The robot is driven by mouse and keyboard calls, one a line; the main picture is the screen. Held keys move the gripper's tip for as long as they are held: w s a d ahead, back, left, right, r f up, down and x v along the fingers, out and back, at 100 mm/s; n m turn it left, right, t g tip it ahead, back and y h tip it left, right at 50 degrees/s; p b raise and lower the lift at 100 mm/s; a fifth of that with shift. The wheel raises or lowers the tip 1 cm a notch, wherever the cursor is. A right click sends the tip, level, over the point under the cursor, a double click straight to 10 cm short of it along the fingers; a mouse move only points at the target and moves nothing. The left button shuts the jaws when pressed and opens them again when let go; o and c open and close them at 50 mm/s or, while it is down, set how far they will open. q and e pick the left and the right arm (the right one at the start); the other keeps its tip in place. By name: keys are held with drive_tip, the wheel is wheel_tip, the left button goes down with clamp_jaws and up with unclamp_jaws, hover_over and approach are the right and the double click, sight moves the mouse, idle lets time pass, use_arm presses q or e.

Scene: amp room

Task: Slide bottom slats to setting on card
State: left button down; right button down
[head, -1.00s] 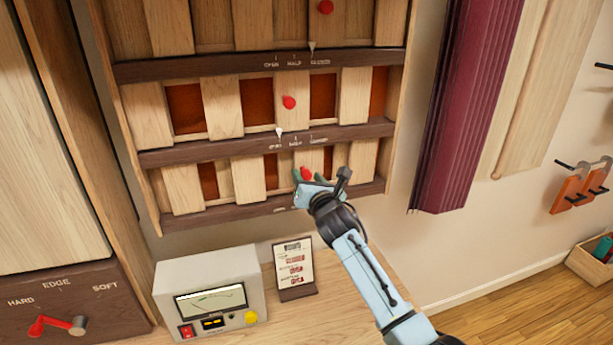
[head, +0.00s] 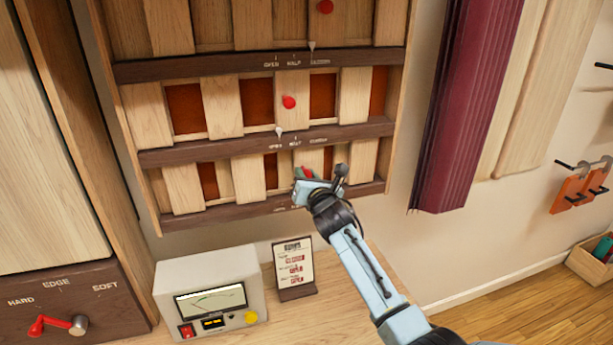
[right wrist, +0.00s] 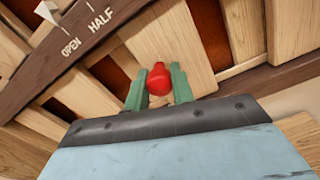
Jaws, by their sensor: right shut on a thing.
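The bottom row of wooden slats (head: 249,180) sits in the wall panel, with dark orange gaps showing between the slats. My right gripper (head: 305,176) is at this row and is shut on the red knob (right wrist: 159,80) of one slat. In the right wrist view the green fingers stand on either side of the knob. The bottom row's own scale is mostly hidden behind my gripper. The card (head: 293,267) stands on the bench with red words on it, too small to read surely. My left gripper is not in view.
The middle row has a red knob (head: 289,102) and a white pointer (head: 279,132) near OPEN. The top row's knob (head: 325,6) is higher up. A meter box (head: 212,292) stands left of the card. A maroon panel (head: 468,105) hangs at the right.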

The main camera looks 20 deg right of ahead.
drive_tip(key=shift+a, duration=0.15)
drive_tip(key=a, duration=0.2)
drive_tip(key=a+b, duration=0.1)
drive_tip(key=a, duration=0.1)
drive_tip(key=shift+w, duration=0.3)
drive_tip(key=c, duration=1.2)
unclamp_jaws()
drive_tip(key=shift+a, duration=0.25)
drive_tip(key=shift+d, duration=0.2)
drive_tip(key=s, duration=0.4)
drive_tip(key=s+a, duration=0.1)
drive_tip(key=s, duration=0.4)
drive_tip(key=s+a, duration=0.1)
drive_tip(key=s, duration=0.3)
drive_tip(key=shift+s, duration=0.15)
